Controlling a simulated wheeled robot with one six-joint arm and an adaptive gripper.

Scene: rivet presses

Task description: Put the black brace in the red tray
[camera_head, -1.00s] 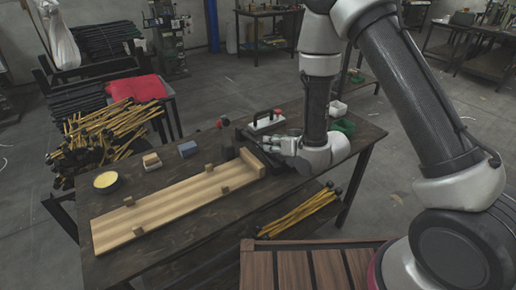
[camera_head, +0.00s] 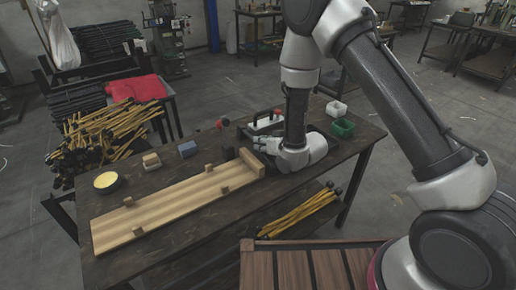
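My gripper (camera_head: 264,144) is low over the dark work table, just beyond the raised end of the wooden board. Its fingers point left and are small and partly lost against dark parts, so I cannot tell whether they are open or hold anything. A dark, flat-looking part lies around the fingers; I cannot tell whether it is the black brace.
The wooden board (camera_head: 175,208) with small blocks fills the table's front. A black-handled white device (camera_head: 266,122) stands behind my gripper. A green bin (camera_head: 343,128) and a white bin (camera_head: 336,109) are right. A yellow-topped dish (camera_head: 105,181) and blue block (camera_head: 187,149) are left.

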